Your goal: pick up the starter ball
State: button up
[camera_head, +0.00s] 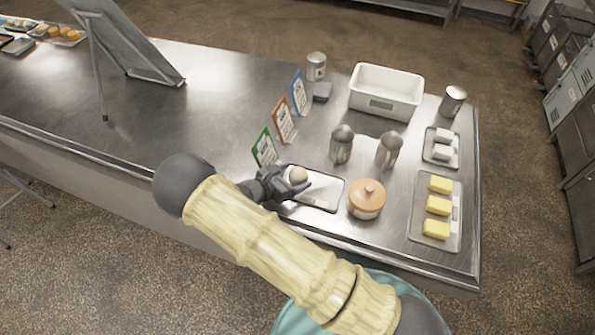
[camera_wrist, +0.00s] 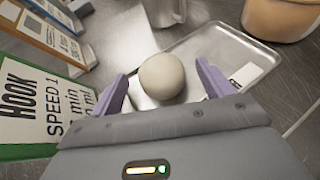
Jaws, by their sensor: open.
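The starter ball (camera_head: 298,175) is a small, round, pale beige ball on the left part of a small metal tray (camera_head: 326,196) on the steel counter. In the wrist view the ball (camera_wrist: 162,76) lies just ahead of and between my two purple fingers. My gripper (camera_head: 297,185) is open, low over the counter at the tray's left end. In the wrist view the gripper (camera_wrist: 160,88) has a finger on each side of the ball with visible gaps. I cannot tell how far the fingertips are above the tray.
A green-framed card (camera_head: 264,147) stands close to the left of my gripper, with more cards behind. A lidded orange-brown pot (camera_head: 367,199) stands right of the tray.

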jog(key=shift+w+d+f, duration=0.2)
jog(key=shift+w+d, duration=0.1)
jog(key=c, duration=1.1)
